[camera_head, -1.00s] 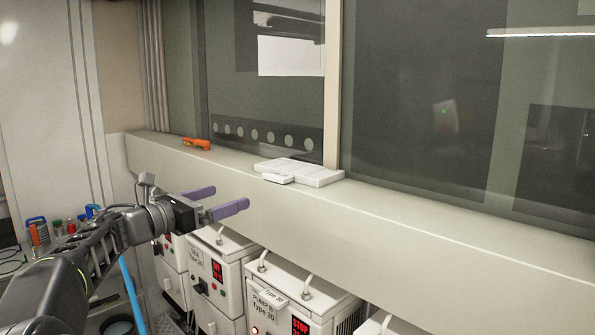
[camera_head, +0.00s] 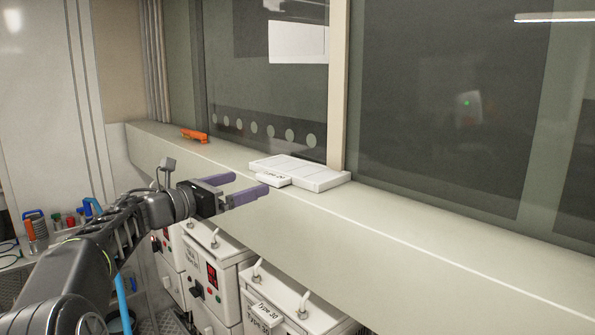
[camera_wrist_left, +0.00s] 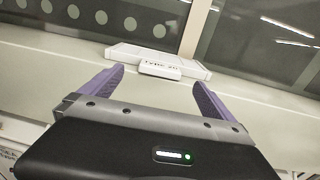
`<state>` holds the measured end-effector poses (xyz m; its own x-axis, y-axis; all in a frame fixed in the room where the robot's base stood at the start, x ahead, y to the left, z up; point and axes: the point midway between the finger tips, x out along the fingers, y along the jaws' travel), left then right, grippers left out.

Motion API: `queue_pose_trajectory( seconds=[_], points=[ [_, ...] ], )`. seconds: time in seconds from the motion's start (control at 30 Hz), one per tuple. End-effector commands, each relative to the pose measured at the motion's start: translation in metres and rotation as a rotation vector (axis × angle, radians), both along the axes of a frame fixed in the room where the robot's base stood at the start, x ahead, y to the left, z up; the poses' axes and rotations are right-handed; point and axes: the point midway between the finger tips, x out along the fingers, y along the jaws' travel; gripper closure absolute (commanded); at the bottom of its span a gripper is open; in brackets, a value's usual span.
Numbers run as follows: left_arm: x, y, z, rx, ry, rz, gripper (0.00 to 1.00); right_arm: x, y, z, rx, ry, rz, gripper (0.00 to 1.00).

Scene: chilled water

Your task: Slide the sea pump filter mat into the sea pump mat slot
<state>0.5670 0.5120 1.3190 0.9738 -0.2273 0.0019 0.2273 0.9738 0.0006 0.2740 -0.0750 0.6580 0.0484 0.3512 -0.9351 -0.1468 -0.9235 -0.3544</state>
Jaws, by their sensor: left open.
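White flat mats (camera_head: 318,178) lie on the ledge below the window. A small white labelled piece (camera_head: 273,180) sits at their front edge; its label seems to read "Type 30", and it also shows in the left wrist view (camera_wrist_left: 160,68). I cannot tell for certain which piece is the sea pump filter mat. My left gripper (camera_head: 250,186) is open and empty, just short of the labelled piece, its purple fingers pointing toward it. In the left wrist view my fingers (camera_wrist_left: 158,85) frame the piece, apart from it. The mat slot cannot be made out. My right gripper is out of view.
The pale ledge (camera_head: 400,225) runs along the window and is clear to the right. An orange tool (camera_head: 194,135) lies at its left end.

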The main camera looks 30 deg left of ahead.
Motion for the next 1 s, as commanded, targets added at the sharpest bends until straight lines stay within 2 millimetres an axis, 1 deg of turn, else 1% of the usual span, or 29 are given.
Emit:
queue_pose_trajectory(
  seconds=[0.13, 0.33, 0.6, 0.73, 0.93, 1.0],
  points=[
    [0.005, -0.002, 0.001, 0.0, 0.001, -0.001, 0.0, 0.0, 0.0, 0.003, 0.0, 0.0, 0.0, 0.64],
    [0.024, -0.006, 0.001, 0.0, 0.001, -0.001, 0.0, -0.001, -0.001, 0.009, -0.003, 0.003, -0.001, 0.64],
    [0.026, -0.006, 0.0, 0.0, 0.0, 0.0, 0.0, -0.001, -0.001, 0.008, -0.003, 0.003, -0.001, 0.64],
    [0.031, -0.008, 0.002, -0.001, 0.001, -0.002, 0.0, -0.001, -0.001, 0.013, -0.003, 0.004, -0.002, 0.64],
    [0.057, -0.017, 0.005, 0.0, 0.004, -0.003, 0.0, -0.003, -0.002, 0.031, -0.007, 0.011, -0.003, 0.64],
    [0.067, -0.019, 0.004, 0.001, 0.003, -0.002, 0.0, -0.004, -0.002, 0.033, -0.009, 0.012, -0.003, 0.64]
  ],
)
